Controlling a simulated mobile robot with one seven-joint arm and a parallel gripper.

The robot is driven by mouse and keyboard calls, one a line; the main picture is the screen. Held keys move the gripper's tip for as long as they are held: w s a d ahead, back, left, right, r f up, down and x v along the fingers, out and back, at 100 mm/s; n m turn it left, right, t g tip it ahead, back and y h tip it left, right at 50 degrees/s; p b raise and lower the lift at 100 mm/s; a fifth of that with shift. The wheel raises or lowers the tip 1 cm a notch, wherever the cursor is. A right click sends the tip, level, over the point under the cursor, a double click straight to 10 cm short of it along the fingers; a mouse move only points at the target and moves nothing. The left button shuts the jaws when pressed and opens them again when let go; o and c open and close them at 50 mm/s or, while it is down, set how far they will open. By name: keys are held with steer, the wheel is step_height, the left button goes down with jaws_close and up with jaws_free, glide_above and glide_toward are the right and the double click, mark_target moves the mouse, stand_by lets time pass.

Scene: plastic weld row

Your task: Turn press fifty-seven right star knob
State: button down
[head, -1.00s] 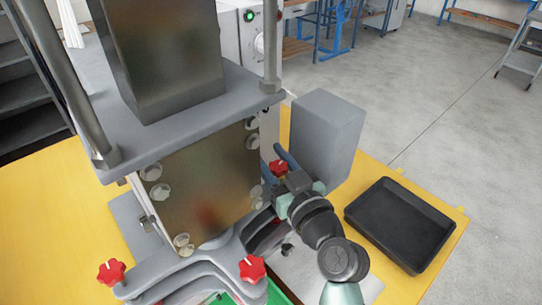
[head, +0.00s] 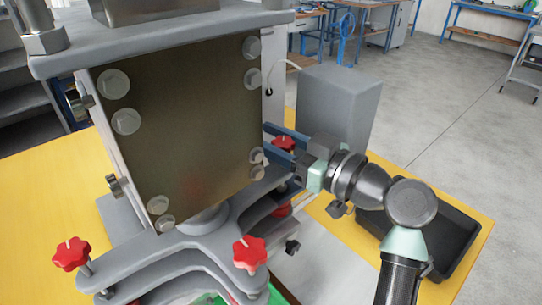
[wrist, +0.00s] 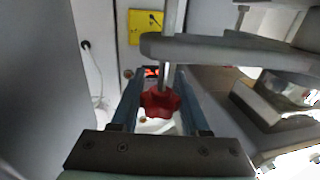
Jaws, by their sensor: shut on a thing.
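The press (head: 180,140) fills the left and middle of the head view, with a large dark metal plate facing me. A red star knob (head: 285,143) sits at its right side. My gripper (head: 283,143) reaches in from the right, its two blue fingers shut on this knob, one on each side. The wrist view shows the same red knob (wrist: 160,101) between the fingers, on a vertical metal rod under a grey plate. The knob's marking cannot be read.
Other red star knobs stand at the front left (head: 72,253) and front middle (head: 250,253) of the press. A grey box (head: 340,105) stands behind my gripper. A black tray (head: 455,240) lies on the yellow surface, partly behind my arm.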

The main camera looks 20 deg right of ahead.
steer(key=shift+s+a+f+n+g+y+b, duration=0.1)
steer(key=shift+a+n+g+y+b, duration=0.05)
steer(key=shift+n+g+y+b, duration=0.65)
steer(key=shift+s+a+n+g+y+b, duration=0.15)
steer(key=shift+n+g+y+b, duration=0.4)
steer(key=shift+y, duration=0.45)
steer(key=shift+c, duration=2.1)
jaws_free()
steer(key=v, duration=1.3)
